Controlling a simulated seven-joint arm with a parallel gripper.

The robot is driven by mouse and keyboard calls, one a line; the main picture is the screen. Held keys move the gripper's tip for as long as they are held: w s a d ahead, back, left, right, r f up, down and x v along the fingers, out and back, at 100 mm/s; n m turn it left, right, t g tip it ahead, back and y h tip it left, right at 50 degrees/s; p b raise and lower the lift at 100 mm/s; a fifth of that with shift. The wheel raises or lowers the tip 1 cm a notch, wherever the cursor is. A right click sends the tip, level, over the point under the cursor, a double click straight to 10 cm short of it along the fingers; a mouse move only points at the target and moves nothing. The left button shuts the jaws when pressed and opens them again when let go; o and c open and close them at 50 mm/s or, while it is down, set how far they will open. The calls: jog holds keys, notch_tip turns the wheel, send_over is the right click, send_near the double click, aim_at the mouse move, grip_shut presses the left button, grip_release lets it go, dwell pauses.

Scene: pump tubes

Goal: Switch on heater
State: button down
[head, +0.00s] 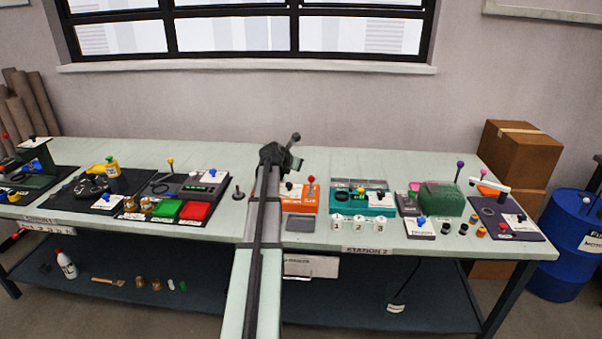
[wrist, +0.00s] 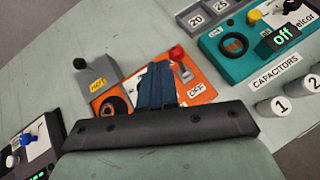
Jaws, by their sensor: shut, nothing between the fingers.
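An orange unit (wrist: 135,95) sits on the bench below my gripper, with a red-topped lever (wrist: 177,52) on its right side and a label reading "OFF" beside it. I take this unit for the heater. In the head view the orange unit (head: 306,198) shows just right of my arm, with its red-knobbed lever (head: 311,181) upright. A grey plate (wrist: 95,75) labelled "HOT", with a dark knob, stands at its left end. My gripper (wrist: 158,68) is shut and empty. Its fingers appear over the middle of the orange unit, left of the red lever, and hide part of it.
A teal unit (wrist: 222,42) with a display reading "Off" stands to the right, with white numbered capacitors (wrist: 281,107) in front. A dark unit (head: 190,185) with red and green blocks in front lies left of my arm. Bare bench top shows behind the units.

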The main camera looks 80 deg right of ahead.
jog(key=shift+w+a+r, duration=0.2)
jog(key=shift+r, duration=0.4)
jog(key=shift+w+a+r, duration=0.2)
jog(key=shift+a+r, duration=0.05)
jog(key=shift+r, duration=0.4)
jog(key=shift+w+a+r, duration=0.2)
jog(key=shift+r, duration=0.4)
